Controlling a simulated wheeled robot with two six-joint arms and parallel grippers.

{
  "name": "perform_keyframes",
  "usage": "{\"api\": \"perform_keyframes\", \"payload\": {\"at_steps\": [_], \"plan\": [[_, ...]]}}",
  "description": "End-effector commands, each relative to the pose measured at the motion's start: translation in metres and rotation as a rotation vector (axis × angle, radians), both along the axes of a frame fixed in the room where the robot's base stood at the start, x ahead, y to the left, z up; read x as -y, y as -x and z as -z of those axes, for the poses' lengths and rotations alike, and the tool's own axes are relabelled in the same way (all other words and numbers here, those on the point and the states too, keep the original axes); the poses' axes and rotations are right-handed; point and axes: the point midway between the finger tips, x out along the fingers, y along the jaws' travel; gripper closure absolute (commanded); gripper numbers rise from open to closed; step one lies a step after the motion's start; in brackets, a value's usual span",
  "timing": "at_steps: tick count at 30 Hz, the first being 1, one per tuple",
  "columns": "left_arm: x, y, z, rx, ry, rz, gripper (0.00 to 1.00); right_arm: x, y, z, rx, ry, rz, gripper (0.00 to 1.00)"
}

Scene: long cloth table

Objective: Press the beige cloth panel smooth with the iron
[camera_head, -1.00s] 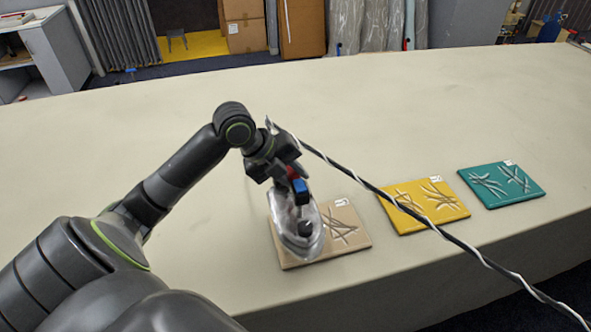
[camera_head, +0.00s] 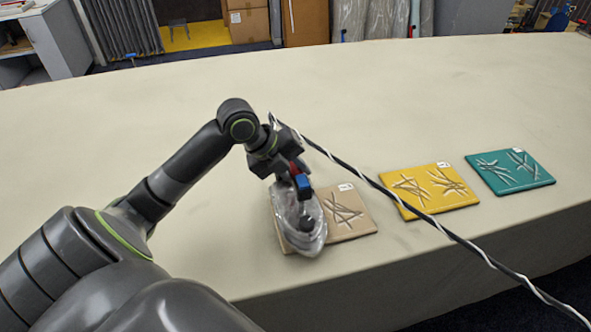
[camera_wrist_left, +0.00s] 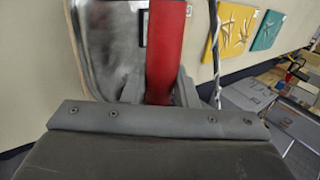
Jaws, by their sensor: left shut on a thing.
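The beige cloth panel (camera_head: 350,212) lies on the table nearest my arm, with dark crease marks on its right half. The iron (camera_head: 298,222), silver with a red and blue handle, sits over the panel's left half and hides that part. I cannot tell whether its sole touches the cloth. My left gripper (camera_head: 296,172) is shut on the iron's handle. In the left wrist view the red handle (camera_wrist_left: 165,50) stands between the fingers, with the iron's silver body (camera_wrist_left: 115,45) behind it. My right gripper is not in view.
A yellow panel (camera_head: 428,190) and a teal panel (camera_head: 510,172), both creased, lie to the right. The iron's black and white cord (camera_head: 400,202) runs across to the lower right, in front of the yellow panel. The table's front edge is close below the panels.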

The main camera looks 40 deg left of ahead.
Motion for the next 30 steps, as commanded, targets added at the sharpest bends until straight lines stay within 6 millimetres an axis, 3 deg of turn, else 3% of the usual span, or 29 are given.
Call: {"api": "perform_keyframes", "payload": {"at_steps": [30], "plan": [[0.001, -0.001, 0.011, 0.006, 0.002, 0.002, 1.00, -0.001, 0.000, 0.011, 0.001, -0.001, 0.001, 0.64]]}}
